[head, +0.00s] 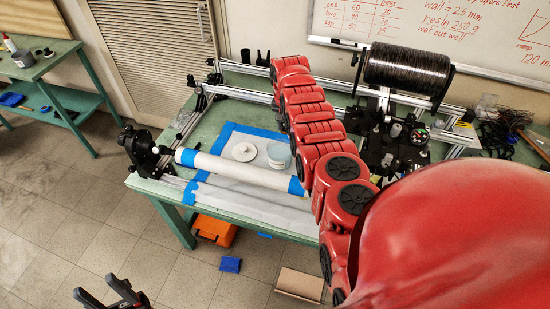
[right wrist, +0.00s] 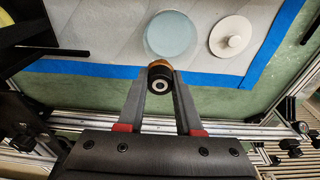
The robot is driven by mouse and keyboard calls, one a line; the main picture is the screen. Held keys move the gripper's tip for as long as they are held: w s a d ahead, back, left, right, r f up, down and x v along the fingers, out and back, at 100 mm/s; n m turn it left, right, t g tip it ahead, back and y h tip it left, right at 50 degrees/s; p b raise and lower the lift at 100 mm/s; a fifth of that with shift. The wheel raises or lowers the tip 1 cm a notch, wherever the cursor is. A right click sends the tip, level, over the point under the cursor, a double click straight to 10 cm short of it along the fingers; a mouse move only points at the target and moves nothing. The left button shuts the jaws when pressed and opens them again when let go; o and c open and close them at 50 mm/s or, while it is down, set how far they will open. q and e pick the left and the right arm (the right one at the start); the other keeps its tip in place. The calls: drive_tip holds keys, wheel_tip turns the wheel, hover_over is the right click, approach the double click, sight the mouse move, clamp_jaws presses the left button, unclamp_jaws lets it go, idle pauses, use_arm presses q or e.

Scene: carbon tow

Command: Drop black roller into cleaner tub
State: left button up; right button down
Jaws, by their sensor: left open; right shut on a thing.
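The black roller (right wrist: 157,85), with a dark ringed end and a brownish band, is held between the fingertips of my right gripper (right wrist: 159,76) in the right wrist view. The cleaner tub (right wrist: 171,36) is round, pale blue and uncovered, just beyond the roller; their gap in height is unclear. The tub (head: 279,156) also shows in the head view beside my red right arm. A white knobbed lid (right wrist: 232,38) lies next to the tub, and it shows in the head view (head: 244,152). The arm hides my right gripper in the head view. My left gripper (head: 112,290) is open and empty, low at the left.
A white tube (head: 235,168) with blue ends lies across the green bench (head: 215,118) in front of the tub and lid. Aluminium rails (head: 240,95) run along the back. A dark fibre spool (head: 405,70) stands at the back right. Blue tape borders the white sheet.

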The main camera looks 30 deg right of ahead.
sight(285, 133)
wheel_tip(285, 133, down, 4)
drive_tip(key=b, duration=0.3)
drive_tip(key=shift+f, duration=0.15)
drive_tip(key=c, duration=0.5)
unclamp_jaws()
